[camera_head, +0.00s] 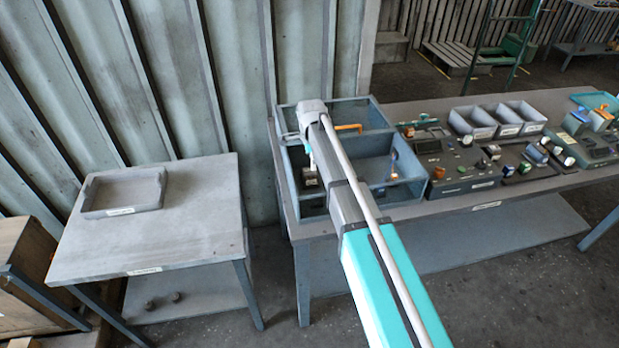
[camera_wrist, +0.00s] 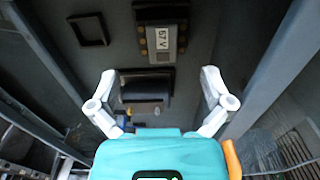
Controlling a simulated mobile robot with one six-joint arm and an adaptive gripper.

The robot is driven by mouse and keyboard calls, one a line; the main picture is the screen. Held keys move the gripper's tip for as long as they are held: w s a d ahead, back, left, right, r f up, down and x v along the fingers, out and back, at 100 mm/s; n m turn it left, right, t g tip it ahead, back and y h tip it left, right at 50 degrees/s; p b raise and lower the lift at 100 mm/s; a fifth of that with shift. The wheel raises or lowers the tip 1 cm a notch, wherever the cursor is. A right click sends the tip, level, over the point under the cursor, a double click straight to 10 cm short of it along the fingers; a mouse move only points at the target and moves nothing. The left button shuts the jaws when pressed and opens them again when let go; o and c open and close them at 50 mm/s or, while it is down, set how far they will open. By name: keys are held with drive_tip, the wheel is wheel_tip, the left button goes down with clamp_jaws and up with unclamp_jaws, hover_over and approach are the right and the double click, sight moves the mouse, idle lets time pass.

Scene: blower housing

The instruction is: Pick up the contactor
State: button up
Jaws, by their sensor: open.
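A dark block with a pale label and round terminals, which looks like the contactor (camera_wrist: 160,40), lies on the floor of a grey bin, ahead of my gripper in the wrist view. My gripper (camera_wrist: 158,76) is open, with its two pale fingers spread wide and nothing between them that I can see being touched. A dark block (camera_wrist: 147,90) shows between the fingers, nearer the gripper body; I cannot tell if it is part of the contactor. In the head view my arm hides much of this bin, and a dark part (camera_head: 310,182) shows beside my finger.
The divided grey bin (camera_head: 369,211) has walls close around my gripper. A dark square frame (camera_wrist: 88,29) lies left of the labelled block. An orange handle (camera_head: 348,127) is at the bin's back. Control boxes (camera_head: 458,170) stand to the right. A shallow tray (camera_head: 122,211) sits on the left table.

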sight(310, 170)
drive_tip(key=shift+w+a+f+b, duration=0.1)
drive_tip(key=shift+f+b, duration=1.1)
drive_tip(key=shift+f, duration=0.05)
drive_tip(key=shift+a+f+b, duration=0.1)
drive_tip(key=shift+f+b, duration=1.05)
drive_tip(key=shift+f, duration=0.05)
drive_tip(key=shift+r, duration=0.15)
drive_tip(key=c, duration=1.2)
